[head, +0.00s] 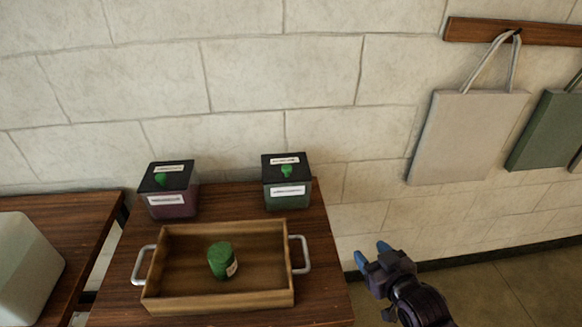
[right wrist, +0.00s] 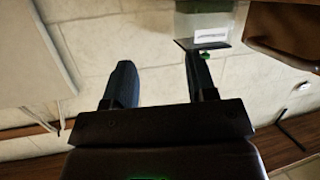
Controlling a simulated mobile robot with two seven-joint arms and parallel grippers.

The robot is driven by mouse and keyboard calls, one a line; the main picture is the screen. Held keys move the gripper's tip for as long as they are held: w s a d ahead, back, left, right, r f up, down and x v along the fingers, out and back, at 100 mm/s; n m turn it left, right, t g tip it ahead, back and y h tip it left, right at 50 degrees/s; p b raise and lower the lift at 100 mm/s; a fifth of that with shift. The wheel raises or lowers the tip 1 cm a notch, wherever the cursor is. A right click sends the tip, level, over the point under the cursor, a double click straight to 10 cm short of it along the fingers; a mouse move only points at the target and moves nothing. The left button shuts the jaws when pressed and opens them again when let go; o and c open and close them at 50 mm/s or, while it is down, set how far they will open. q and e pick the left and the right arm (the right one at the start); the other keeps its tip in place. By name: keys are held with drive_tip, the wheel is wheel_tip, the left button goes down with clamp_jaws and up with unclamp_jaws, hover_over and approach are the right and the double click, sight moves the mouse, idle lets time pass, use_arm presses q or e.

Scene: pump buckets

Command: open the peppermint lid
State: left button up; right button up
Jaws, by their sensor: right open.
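Two square dark-lidded buckets with green knobs stand at the back of the wooden table. The left bucket (head: 170,190) is purplish and the right bucket (head: 287,183) is greenish; their labels are too small to read, so I cannot tell which is peppermint. Both lids look shut. My right gripper (head: 370,254) is open and empty, right of the table and apart from the right bucket. In the right wrist view, its spread fingers (right wrist: 160,68) show, with a bucket (right wrist: 205,22) upside down beyond one fingertip. My left gripper is out of view.
A pale box (head: 25,262) stands on another table at left. Bags (head: 465,135) hang on the right wall. Space right of the table is open.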

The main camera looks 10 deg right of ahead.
drive_tip(key=w+a+r+n+y, duration=0.3)
drive_tip(key=w+a+r+y, duration=0.15)
drive_tip(key=w+r, duration=0.65)
drive_tip(key=n+g+y, duration=0.2)
drive_tip(key=g, duration=0.3)
approach(289, 168)
drive_tip(key=b+x, duration=0.1)
drive_tip(key=x, duration=0.7)
drive_tip(key=shift+s, duration=0.1)
drive_tip(key=shift+w+a+f, duration=0.2)
drive_tip(key=shift+w+a, duration=0.05)
drive_tip(key=shift+w+a+f, duration=0.1)
drive_tip(key=shift+w+a, duration=0.15)
drive_tip(key=shift+w, duration=0.05)
